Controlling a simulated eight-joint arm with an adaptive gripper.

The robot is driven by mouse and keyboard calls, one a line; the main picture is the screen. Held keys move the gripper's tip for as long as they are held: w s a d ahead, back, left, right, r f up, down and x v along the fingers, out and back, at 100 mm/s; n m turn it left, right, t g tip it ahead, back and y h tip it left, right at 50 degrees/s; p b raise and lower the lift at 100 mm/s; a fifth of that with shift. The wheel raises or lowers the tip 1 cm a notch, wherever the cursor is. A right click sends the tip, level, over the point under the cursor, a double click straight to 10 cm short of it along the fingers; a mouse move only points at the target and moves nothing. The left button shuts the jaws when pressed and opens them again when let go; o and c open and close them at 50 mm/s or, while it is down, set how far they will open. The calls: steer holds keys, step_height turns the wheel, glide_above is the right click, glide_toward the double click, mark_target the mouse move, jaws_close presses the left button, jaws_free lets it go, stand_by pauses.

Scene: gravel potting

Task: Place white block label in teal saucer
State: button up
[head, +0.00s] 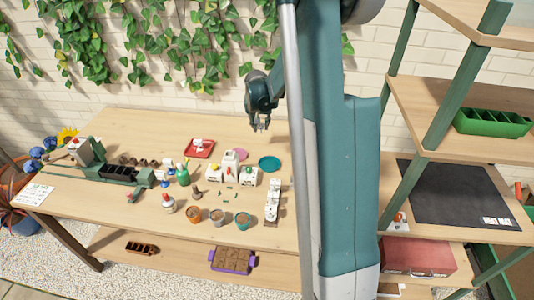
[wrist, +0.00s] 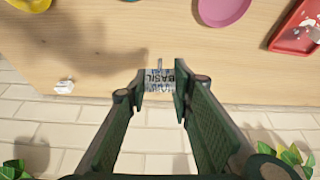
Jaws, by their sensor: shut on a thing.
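My gripper (head: 262,126) is raised above the back of the table, behind the teal saucer. In the wrist view my gripper (wrist: 160,86) is shut on a small white block label (wrist: 160,76) printed "BASIL", held between the fingertips. The teal saucer (head: 270,163) lies flat on the table at the back right and looks empty in the head view. The held label is apart from the saucer. In the head view the label is too small to make out clearly.
A pink saucer (wrist: 223,10) and a red tray (wrist: 295,27) with a white item lie left of the teal saucer in the head view. White boxes, bottles and pots crowd the table's middle. A shelf unit (head: 455,110) stands at the right. A brick wall (head: 225,90) is behind.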

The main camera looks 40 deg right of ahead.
steer(key=s+a, duration=0.3)
steer(key=s, duration=0.8)
steer(key=shift+s+a+r+m+b, duration=0.25)
steer(key=shift+a+r+m+b, duration=0.05)
steer(key=shift+a+b, duration=0.1)
steer(key=shift+f, duration=0.1)
steer(key=b, duration=0.1)
glide_toward(270, 162)
steer(key=shift+w+d, duration=0.5)
steer(key=shift+w, duration=0.1)
steer(key=shift+f+b, duration=0.4)
steer(key=shift+f, duration=1.4)
steer(key=shift+f, duration=0.1)
steer(key=o, duration=0.7)
